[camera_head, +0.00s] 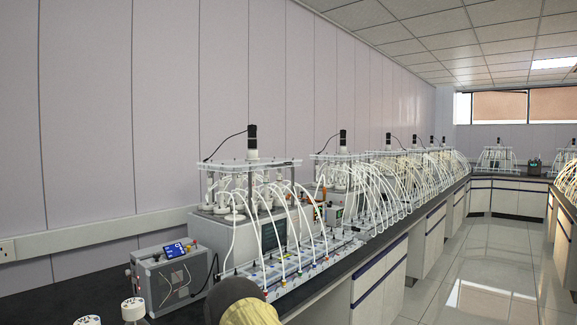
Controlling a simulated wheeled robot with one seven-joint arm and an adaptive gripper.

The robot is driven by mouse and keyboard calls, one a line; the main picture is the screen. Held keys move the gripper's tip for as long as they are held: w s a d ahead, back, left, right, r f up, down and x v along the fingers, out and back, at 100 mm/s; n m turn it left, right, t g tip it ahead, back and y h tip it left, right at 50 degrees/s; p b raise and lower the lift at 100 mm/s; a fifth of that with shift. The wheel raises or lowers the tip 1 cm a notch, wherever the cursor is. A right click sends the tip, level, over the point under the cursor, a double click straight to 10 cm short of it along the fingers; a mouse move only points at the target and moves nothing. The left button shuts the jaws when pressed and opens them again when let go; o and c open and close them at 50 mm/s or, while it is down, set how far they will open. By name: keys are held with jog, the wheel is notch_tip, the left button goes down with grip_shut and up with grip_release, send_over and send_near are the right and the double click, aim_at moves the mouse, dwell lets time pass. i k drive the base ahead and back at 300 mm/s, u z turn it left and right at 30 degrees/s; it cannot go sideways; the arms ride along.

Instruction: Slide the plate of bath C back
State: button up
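Several reactor baths stand in a row along the dark bench. The nearest bath (208,229) is a grey box holding white-capped bottles, with a clear raised plate (235,167) and a black motor (252,140) above it. A second bath with its own raised plate (335,156) stands behind it. I cannot read any letter that marks bath C, nor tell how far any plate is slid. A dark and yellow rounded part (245,303) at the bottom edge seems to be my arm. No gripper fingers show.
White tubes arch from the nearest bath to a rack (285,272) at the bench front. A grey box with a blue display (168,278) and white-capped bottles (133,309) stand at the near left. The tiled floor (470,275) at right is clear.

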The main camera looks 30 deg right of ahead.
aim_at(251, 160)
jog(key=u, duration=0.15)
jog(key=k, duration=0.3)
jog(key=z, duration=1.35)
jog(key=i, duration=0.7)
jog(key=z, duration=0.6)
jog(key=i, duration=0.95)
jog(key=u, duration=0.7)
jog(key=i, duration=0.5)
jog(key=u, duration=0.4)
